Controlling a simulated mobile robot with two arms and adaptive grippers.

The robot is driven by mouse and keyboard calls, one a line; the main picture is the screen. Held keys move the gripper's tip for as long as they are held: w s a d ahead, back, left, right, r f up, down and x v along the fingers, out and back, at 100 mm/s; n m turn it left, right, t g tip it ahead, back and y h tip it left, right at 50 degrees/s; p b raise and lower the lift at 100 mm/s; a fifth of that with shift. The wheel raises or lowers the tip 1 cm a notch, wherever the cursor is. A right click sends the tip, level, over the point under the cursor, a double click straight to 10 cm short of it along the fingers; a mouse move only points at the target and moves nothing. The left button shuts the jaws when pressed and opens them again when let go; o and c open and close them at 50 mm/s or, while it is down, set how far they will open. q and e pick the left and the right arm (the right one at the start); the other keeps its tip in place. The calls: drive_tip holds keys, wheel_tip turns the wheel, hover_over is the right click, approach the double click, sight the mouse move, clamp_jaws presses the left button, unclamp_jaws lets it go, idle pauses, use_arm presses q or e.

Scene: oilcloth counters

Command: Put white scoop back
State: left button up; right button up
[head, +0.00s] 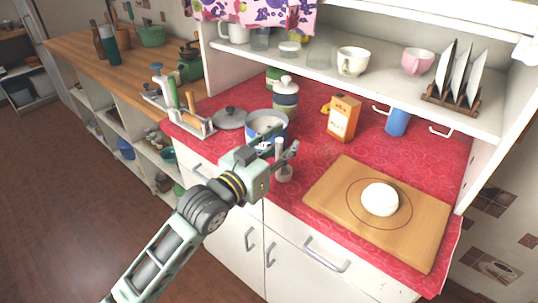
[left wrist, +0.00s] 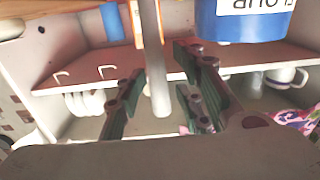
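The white scoop (head: 284,173) stands near the front edge of the red counter, its pale handle (head: 279,145) pointing up. My left gripper (head: 280,154) is at the handle. In the left wrist view the handle (left wrist: 152,60) runs between the two open fingers, with gaps visible on both sides. The scoop's lower end is outside that view. A blue-and-white tin (head: 267,122) stands just behind the gripper, partly hidden by it. My right gripper is not in view.
A wooden board (head: 325,190) with white dough (head: 380,199) lies to the right. An orange box (head: 343,118), a blue cylinder (head: 398,122) and a lidded jar (head: 285,98) stand behind. A lid (head: 229,118) and utensil rack (head: 187,117) are to the left. A shelf (head: 320,62) overhangs the back.

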use_arm(q)
drive_tip(key=b+v, duration=0.1)
drive_tip(key=v, duration=1)
drive_tip(key=shift+s+a+b, duration=0.15)
drive_tip(key=shift+s+b, duration=0.15)
drive_tip(key=shift+s, duration=0.05)
